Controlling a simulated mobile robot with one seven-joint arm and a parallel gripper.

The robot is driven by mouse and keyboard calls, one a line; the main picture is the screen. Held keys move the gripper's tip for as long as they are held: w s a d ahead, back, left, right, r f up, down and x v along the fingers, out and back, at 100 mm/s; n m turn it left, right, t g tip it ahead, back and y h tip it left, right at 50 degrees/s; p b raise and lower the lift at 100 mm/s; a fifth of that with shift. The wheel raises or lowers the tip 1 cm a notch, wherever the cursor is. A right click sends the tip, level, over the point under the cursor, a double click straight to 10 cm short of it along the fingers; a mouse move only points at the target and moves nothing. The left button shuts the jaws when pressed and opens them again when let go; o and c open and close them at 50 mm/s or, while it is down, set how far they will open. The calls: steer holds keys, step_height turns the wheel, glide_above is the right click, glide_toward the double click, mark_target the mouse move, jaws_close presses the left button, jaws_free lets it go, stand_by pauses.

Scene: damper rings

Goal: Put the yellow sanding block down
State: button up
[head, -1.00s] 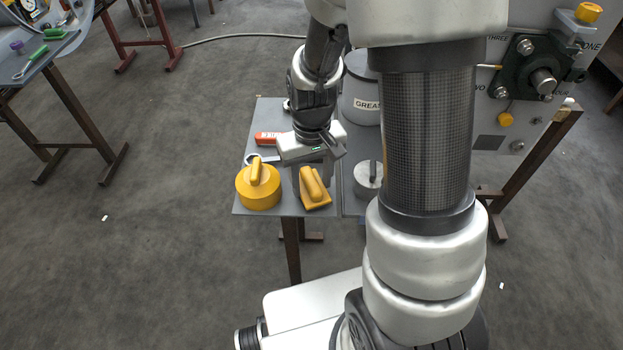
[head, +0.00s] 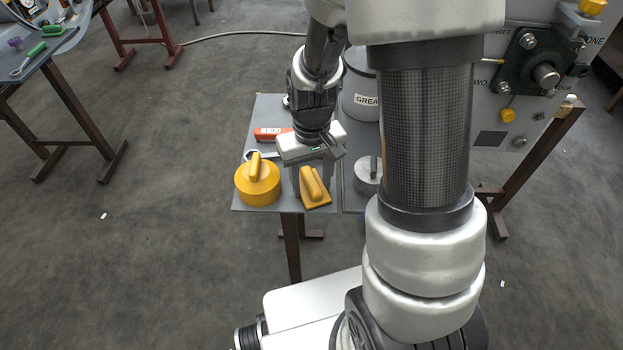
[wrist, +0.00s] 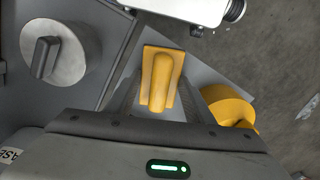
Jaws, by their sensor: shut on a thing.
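The yellow sanding block (head: 314,188) is at the front edge of the grey table (head: 243,140), with its raised handle upward. My gripper (head: 313,168) reaches down over it from behind. In the wrist view my gripper (wrist: 165,108) has its two dark fingers on either side of the block (wrist: 163,78), shut on it. The block is at or close to the table top; I cannot tell whether its underside touches. The fingertips are partly hidden in the head view.
A grey round weight (head: 368,175) with a handle is to the right. A red box (head: 270,134) and a grease tub (head: 362,100) are farther back.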

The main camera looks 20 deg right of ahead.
steer(key=o, duration=1.1)
step_height(320, 180, up, 17)
steer(key=p, duration=0.4)
steer(key=shift+r, duration=0.2)
jaws_close()
stand_by(0.8)
step_height(320, 180, up, 12)
steer(key=p, duration=0.9)
steer(key=shift+p, duration=0.4)
